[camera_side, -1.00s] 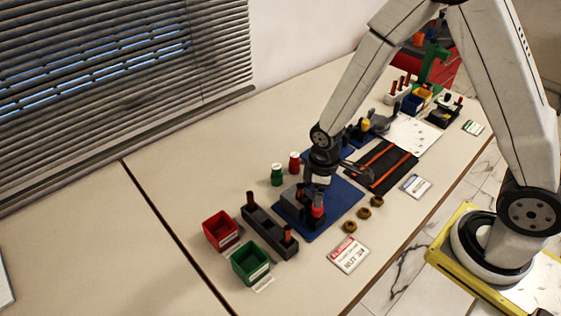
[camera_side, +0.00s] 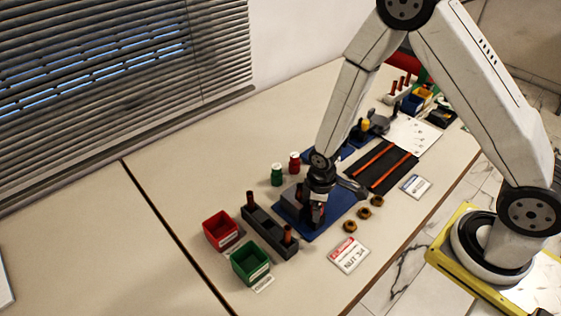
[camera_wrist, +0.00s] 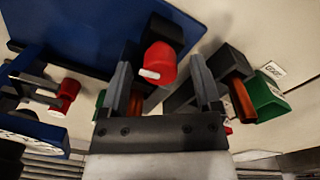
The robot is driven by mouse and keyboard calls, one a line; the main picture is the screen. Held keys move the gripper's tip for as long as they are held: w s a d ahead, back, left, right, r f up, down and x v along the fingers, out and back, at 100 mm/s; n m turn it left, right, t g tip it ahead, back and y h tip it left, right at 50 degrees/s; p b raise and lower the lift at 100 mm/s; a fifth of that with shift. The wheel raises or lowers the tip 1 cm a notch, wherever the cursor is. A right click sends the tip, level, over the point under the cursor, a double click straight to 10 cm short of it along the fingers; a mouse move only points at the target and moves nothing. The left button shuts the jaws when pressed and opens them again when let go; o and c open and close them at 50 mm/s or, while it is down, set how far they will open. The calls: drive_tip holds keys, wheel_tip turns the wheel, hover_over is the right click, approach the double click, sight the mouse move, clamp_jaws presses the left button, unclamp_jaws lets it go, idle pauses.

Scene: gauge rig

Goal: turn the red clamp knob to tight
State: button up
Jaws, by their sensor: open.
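The red clamp knob (camera_wrist: 160,62) has a white pointer mark and sits on a dark clamp body (camera_wrist: 172,32) on the blue mat (camera_wrist: 90,32). In the wrist view my gripper (camera_wrist: 162,55) is open, with one finger on each side of the knob and visible gaps between. In the side view my gripper (camera_side: 318,212) is low over the near end of the blue mat (camera_side: 345,208). There it hides most of the knob, with only a little red showing.
A dark block with upright pegs (camera_side: 262,232) stands close to the left of my gripper, with a red bin (camera_side: 220,232) and a green bin (camera_side: 250,263) beyond. Red and green jars (camera_side: 277,175) stand behind. Several brown nuts (camera_side: 363,213) and a card (camera_side: 348,254) lie right.

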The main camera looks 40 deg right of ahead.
clamp_jaws()
drive_tip(key=shift+m, duration=1)
unclamp_jaws()
drive_tip(key=shift+r, duration=0.15)
